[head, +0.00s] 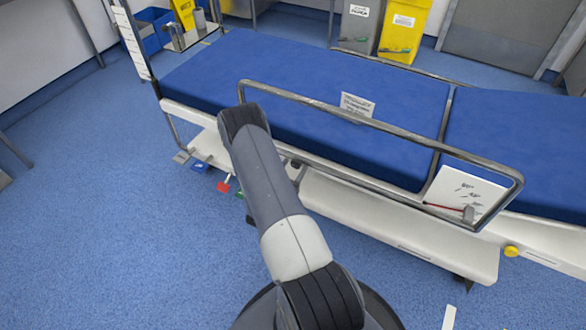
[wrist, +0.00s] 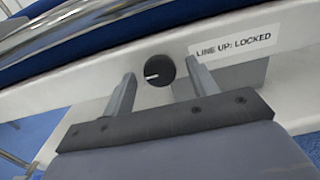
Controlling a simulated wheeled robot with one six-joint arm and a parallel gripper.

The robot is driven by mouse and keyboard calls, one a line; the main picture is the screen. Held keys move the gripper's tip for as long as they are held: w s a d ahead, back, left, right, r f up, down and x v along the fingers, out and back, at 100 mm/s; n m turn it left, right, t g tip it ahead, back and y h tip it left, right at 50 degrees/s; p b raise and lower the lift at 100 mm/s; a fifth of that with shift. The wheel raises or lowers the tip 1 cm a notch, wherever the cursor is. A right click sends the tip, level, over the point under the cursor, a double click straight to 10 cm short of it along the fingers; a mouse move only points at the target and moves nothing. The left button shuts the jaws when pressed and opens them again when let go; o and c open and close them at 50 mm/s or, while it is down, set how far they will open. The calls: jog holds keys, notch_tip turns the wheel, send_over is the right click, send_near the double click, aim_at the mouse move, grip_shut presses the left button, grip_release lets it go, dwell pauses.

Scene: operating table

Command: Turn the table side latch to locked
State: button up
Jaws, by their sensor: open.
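The side latch is a round black knob (wrist: 159,71) on the white side rail of the table. Its white line points to the left in the wrist view. A printed label (wrist: 234,44) to its right reads "LINE UP: LOCKED". My gripper (wrist: 160,68) is open, with one finger on each side of the knob. There is a gap between each finger and the knob, and it holds nothing. In the head view my arm hides the gripper and the knob.
A metal side rail (head: 380,122) runs along the table above the blue mattress (head: 300,75). Coloured foot pedals (head: 223,186) sit low at the left. A yellow knob (head: 511,251) is on the right side. The floor (head: 90,240) at the left is clear.

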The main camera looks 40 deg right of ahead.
jog(key=shift+d, duration=0.2)
jog(key=c, duration=1)
jog(key=shift+o, duration=0.2)
